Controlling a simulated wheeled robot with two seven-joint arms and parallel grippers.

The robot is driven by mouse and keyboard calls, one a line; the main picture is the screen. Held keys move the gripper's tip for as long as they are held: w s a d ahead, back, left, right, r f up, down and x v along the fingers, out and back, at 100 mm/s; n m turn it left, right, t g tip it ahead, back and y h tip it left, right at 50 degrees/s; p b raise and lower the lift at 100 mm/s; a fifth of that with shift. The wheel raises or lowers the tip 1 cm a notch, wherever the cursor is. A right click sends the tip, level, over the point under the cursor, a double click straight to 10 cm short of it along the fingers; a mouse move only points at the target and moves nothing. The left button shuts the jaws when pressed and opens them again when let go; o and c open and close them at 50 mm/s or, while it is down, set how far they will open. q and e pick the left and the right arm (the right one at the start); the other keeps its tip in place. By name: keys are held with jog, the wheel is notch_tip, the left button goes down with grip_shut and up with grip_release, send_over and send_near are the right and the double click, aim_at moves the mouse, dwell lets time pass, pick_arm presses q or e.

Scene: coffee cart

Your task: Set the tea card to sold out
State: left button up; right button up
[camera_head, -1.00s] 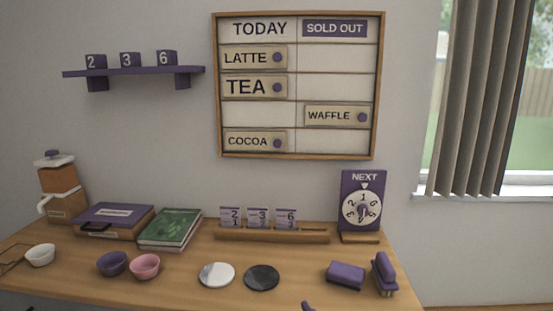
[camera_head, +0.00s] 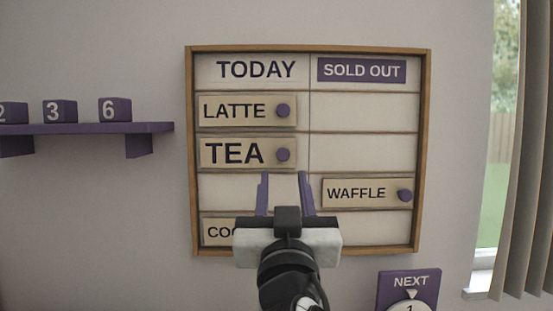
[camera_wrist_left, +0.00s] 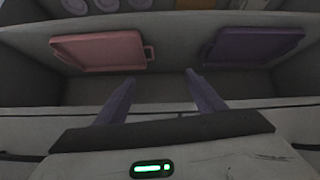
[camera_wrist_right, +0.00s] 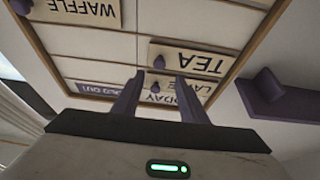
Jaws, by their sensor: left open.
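The tea card (camera_head: 233,153) is a tan plate with a purple knob (camera_head: 283,155) at its right end. It sits in the second row of the TODAY column; the SOLD OUT slot (camera_head: 360,153) beside it is empty. My right gripper (camera_head: 284,175) is open and empty in front of the board, just below the tea knob in the head view. In the right wrist view the board is upside down, and the tea card (camera_wrist_right: 205,62) lies just beyond the open fingertips (camera_wrist_right: 159,76). My left gripper (camera_wrist_left: 158,78) is open and empty, seen only in its wrist view.
The latte card (camera_head: 236,111) is above tea. The waffle card (camera_head: 357,193) is under SOLD OUT. My right gripper partly hides the cocoa card (camera_head: 216,232). A purple shelf (camera_head: 90,128) is left. Pink (camera_wrist_left: 100,50) and purple (camera_wrist_left: 255,45) trays are near my left gripper.

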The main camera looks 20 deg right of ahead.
aim_at(283, 155)
jog(key=p+x, duration=0.2)
jog(key=x, duration=0.6)
jog(key=shift+d, duration=0.15)
jog(key=shift+w+r+p, duration=0.1)
jog(key=shift+w+p, duration=0.1)
jog(key=shift+p, duration=0.1)
pick_arm(q)
jog(key=shift+s+d+r, duration=0.1)
jog(key=shift+s+r, duration=0.05)
jog(key=shift+r, duration=0.6)
jog(key=shift+s+r, duration=0.1)
jog(key=shift+r, duration=0.65)
pick_arm(e)
jog(key=shift+w+d, duration=0.1)
jog(key=shift+w, duration=0.05)
jog(key=shift+c, duration=0.3)
grip_shut()
pick_arm(q)
jog(key=shift+s+f, duration=0.1)
